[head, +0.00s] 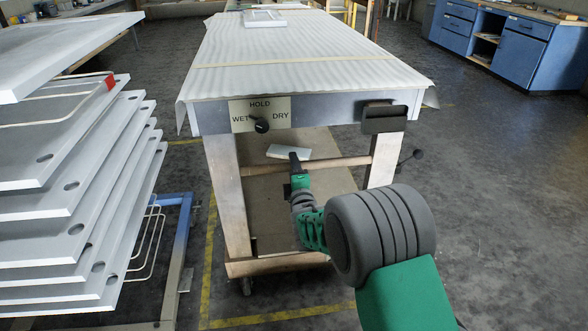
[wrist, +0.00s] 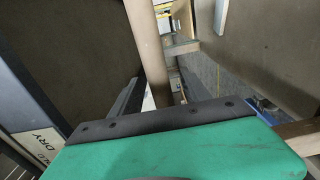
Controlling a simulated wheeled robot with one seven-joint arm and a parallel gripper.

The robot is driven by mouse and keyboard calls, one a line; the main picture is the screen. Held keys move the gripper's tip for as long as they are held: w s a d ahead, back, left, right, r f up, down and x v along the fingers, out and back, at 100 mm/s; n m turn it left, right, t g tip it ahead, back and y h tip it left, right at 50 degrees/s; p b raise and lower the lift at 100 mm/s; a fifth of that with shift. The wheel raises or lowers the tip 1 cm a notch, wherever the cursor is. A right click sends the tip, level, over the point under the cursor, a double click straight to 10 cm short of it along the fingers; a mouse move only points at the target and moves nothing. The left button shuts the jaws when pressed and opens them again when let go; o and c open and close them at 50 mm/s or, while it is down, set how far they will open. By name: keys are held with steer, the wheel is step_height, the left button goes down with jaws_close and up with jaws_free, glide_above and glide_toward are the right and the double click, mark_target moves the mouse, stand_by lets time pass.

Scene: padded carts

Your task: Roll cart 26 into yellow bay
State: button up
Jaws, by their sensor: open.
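A padded cart (head: 220,120) stands ahead, with a ribbed white cover on top and wooden legs; no number 26 is readable on it. Its front panel has a WET/HOLD/DRY plate (head: 283,104) with a black knob (head: 262,126), which seems to point towards WET. A dark handle (head: 384,118) sits at the panel's right end. My gripper (head: 295,157) is open and empty, in front of the cart below the panel, left of and lower than the handle. The wrist view shows the plate (wrist: 44,140) at the left edge. Yellow floor lines (head: 207,262) run along the cart's left and front.
A rack of grey-white panels (head: 75,185) stands close on the left, with a blue frame (head: 185,222) at its foot. Blue cabinets (head: 520,55) stand at the back right.

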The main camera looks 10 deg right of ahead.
steer(key=s, duration=1.2)
